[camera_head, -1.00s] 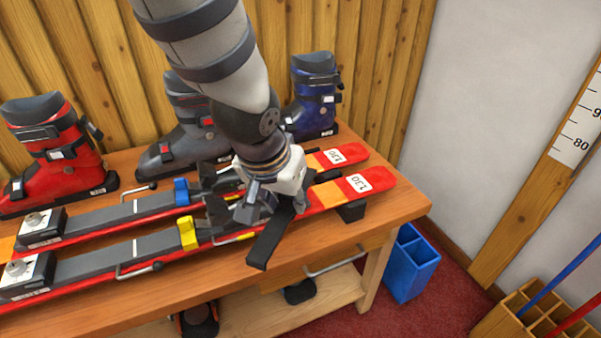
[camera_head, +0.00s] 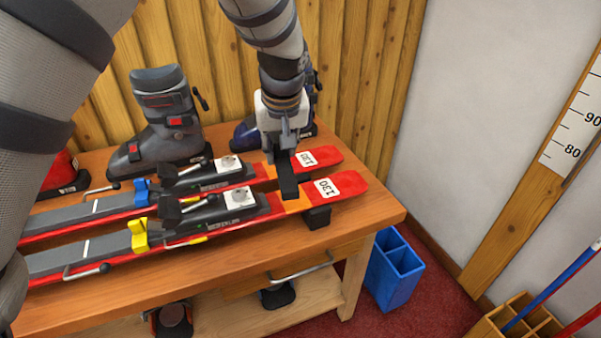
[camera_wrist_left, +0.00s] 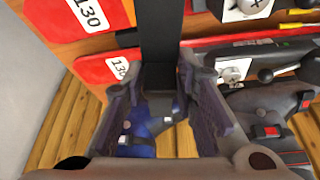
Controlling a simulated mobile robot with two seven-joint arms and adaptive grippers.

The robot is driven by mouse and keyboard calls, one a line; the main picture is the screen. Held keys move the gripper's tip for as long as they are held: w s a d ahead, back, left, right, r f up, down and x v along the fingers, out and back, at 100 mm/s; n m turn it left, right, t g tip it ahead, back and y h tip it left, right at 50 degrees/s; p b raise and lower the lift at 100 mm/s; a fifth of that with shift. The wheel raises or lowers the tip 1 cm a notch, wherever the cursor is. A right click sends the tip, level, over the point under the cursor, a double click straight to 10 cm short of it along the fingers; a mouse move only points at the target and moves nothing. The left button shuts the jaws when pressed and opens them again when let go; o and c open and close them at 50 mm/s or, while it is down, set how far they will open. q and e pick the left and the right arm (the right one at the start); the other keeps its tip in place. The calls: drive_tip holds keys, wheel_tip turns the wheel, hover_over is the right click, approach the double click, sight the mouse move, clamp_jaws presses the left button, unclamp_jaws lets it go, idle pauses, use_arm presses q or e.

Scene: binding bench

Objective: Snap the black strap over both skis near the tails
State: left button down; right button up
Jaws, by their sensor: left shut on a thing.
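Two red skis lie side by side on the bench, the near ski (camera_head: 345,190) and the far ski (camera_head: 325,157), with orange bands and "130" labels at their right ends. My left gripper (camera_head: 284,150) is shut on a black strap (camera_head: 289,183), over the far ski. The strap runs from the fingers toward the front, above the orange part of the near ski. In the left wrist view, the strap (camera_wrist_left: 168,35) leaves the fingers and crosses the picture top. Whether it touches the skis I cannot tell. My right gripper is out of view.
Ski bindings (camera_head: 235,203) sit left of the strap, with yellow (camera_head: 139,235) and blue (camera_head: 142,193) pieces further left. A grey boot (camera_head: 158,125) and a blue boot (camera_head: 245,134) stand behind. A blue bin (camera_head: 395,270) stands right of the bench (camera_head: 375,215).

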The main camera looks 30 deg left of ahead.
sight(273, 135)
use_arm(q)
drive_tip(key=w+a+n, duration=0.2)
drive_tip(key=a, duration=0.1)
drive_tip(key=shift+w+a+r+g+y, duration=0.15)
drive_tip(key=shift+w+g+y, duration=0.15)
drive_tip(key=shift+y, duration=0.1)
wheel_tip(273, 135, down, 6)
drive_tip(key=b, duration=0.2)
drive_tip(key=shift+f, duration=0.25)
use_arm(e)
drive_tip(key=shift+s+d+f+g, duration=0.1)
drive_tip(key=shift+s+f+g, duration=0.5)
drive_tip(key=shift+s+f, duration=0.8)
use_arm(q)
drive_tip(key=c, duration=1.9)
unclamp_jaws()
clamp_jaws()
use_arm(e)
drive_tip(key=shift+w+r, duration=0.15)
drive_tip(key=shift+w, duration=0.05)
use_arm(q)
drive_tip(key=shift+f+b, duration=0.3)
drive_tip(key=shift+f, duration=1.75)
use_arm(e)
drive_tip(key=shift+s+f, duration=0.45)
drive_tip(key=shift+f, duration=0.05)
